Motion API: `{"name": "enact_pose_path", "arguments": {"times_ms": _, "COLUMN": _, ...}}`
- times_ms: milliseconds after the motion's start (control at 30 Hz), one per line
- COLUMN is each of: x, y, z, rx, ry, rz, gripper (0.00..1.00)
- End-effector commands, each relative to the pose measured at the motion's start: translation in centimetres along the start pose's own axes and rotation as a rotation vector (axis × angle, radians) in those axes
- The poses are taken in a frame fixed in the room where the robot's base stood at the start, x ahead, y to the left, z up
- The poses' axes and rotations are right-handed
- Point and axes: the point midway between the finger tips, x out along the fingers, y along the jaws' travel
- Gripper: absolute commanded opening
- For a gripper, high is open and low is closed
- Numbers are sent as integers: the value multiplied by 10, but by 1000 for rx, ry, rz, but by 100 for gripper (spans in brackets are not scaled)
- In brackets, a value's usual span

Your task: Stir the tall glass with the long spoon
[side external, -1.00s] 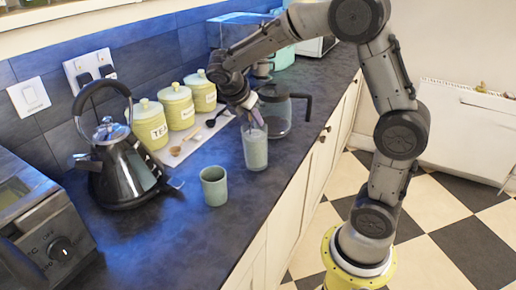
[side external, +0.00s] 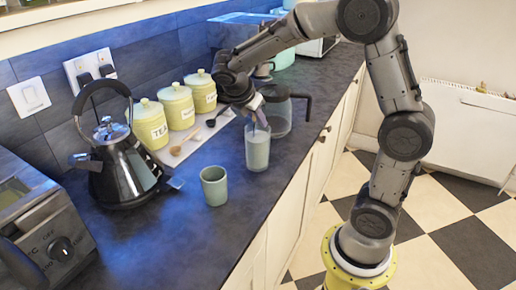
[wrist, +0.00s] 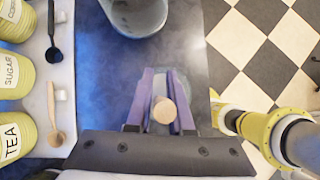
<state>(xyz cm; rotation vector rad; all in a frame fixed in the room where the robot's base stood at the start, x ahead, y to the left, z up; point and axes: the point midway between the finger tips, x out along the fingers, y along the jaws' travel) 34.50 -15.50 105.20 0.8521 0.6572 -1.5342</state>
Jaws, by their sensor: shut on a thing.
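The tall glass (side external: 257,154) stands upright on the dark worktop and looks filled with something pale grey-green. My gripper (side external: 257,118) is directly over its mouth, pointing down. In the wrist view my purple fingers (wrist: 160,103) are shut on the long spoon (wrist: 165,111), whose round wooden handle end faces the camera. The spoon's lower part is hidden by the fingers and glass, so I cannot see its bowl or how deep it reaches. Only a faint part of the glass rim shows behind the fingers in the wrist view.
A glass coffee pot (side external: 279,115) stands close behind the tall glass. A green cup (side external: 214,187) is in front and a black kettle (side external: 122,170) to the left. Yellow canisters (side external: 178,110) line the wall, beside a white board with a black spoon (side external: 211,122) and a wooden spoon (side external: 176,151).

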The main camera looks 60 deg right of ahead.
Motion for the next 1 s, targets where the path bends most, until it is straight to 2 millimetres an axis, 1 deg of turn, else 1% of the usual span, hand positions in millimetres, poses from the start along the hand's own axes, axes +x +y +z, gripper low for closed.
{"name": "enact_pose_path", "arguments": {"times_ms": 33, "x": 3, "y": -3, "z": -3, "rx": -6, "ry": 3, "rz": -11, "gripper": 0}}
{"name": "enact_pose_path", "arguments": {"times_ms": 167, "x": 0, "y": -2, "z": 0, "rx": -5, "ry": 2, "rz": -10, "gripper": 0}}
{"name": "enact_pose_path", "arguments": {"times_ms": 1000, "x": -53, "y": 4, "z": 37, "rx": 1, "ry": 1, "rz": 1, "gripper": 0}}
